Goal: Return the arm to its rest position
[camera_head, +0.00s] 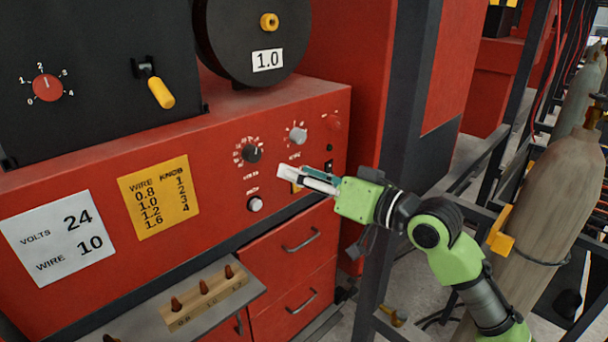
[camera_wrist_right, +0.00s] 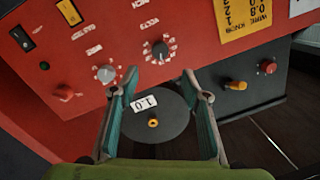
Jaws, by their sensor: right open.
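My right arm (camera_head: 438,235) is green and black and reaches in from the lower right in the head view. Its gripper (camera_head: 302,179) is in front of the red control panel (camera_head: 90,180), near the panel's right end. In the head view I cannot tell whether the fingers touch the panel. In the wrist view the gripper (camera_wrist_right: 160,88) is open, with nothing between its two fingers. The panel's black knob (camera_wrist_right: 160,50) and grey knob (camera_wrist_right: 105,74) show beyond the fingertips. My left gripper is not in view.
A dark post (camera_head: 395,150) stands close to my right arm. Gas cylinders (camera_head: 555,215) stand at the right. A shelf (camera_head: 235,299) with a wooden tip holder (camera_head: 205,297) juts out below the panel. Drawers (camera_head: 297,245) are under the gripper. A black spool (camera_head: 250,35) sits above.

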